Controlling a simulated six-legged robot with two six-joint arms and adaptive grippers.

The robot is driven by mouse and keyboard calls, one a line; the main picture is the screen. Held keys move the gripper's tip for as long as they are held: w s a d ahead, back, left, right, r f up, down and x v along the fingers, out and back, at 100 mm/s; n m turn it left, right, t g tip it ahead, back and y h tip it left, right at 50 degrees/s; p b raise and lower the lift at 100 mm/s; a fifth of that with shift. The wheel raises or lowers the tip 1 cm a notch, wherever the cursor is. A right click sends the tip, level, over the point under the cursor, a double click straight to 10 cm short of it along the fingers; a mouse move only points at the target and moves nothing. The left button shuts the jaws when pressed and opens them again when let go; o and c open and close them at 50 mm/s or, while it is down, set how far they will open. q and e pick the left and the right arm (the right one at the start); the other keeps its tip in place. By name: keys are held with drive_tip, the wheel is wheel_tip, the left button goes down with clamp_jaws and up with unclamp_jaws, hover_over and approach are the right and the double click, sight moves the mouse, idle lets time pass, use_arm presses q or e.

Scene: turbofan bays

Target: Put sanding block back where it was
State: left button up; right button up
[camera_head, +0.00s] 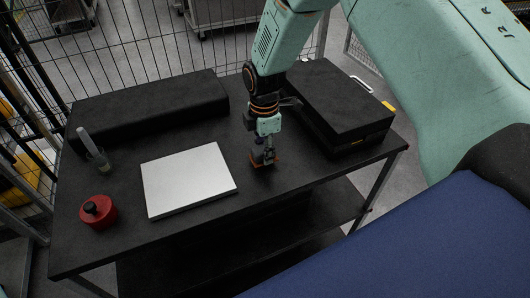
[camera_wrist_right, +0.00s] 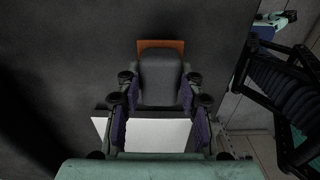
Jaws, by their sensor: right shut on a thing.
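The sanding block (camera_head: 264,162) has an orange-brown base and a dark grey grip. It is at the table's middle right, to the right of the white plate. My right gripper (camera_head: 263,153) points down and is shut on it. In the right wrist view, the fingers (camera_wrist_right: 160,100) hold the dark grip of the sanding block (camera_wrist_right: 161,70) from both sides, with the orange base edge showing beyond. The block is on or very close to the tabletop; I cannot tell whether it touches. My left gripper does not show in the head view.
Bare tabletop lies in front of the block.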

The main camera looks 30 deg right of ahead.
drive_tip(key=shift+s+d+f, duration=0.1)
drive_tip(key=shift+s+f, duration=0.05)
drive_tip(key=shift+f, duration=0.3)
drive_tip(key=shift+s+d+f, duration=0.1)
drive_tip(key=shift+s+f, duration=0.05)
drive_tip(key=shift+f, duration=0.25)
drive_tip(key=shift+w+a+f, duration=0.1)
drive_tip(key=shift+w+f, duration=0.2)
drive_tip(key=shift+w, duration=0.05)
drive_tip(key=o, duration=0.7)
drive_tip(key=shift+c, duration=0.2)
drive_tip(key=o, duration=0.4)
drive_tip(key=shift+s+r, duration=0.2)
drive_tip(key=shift+s, duration=0.1)
drive_tip(key=shift+c, duration=0.2)
drive_tip(key=shift+w, duration=0.1)
drive_tip(key=shift+w, duration=0.1)
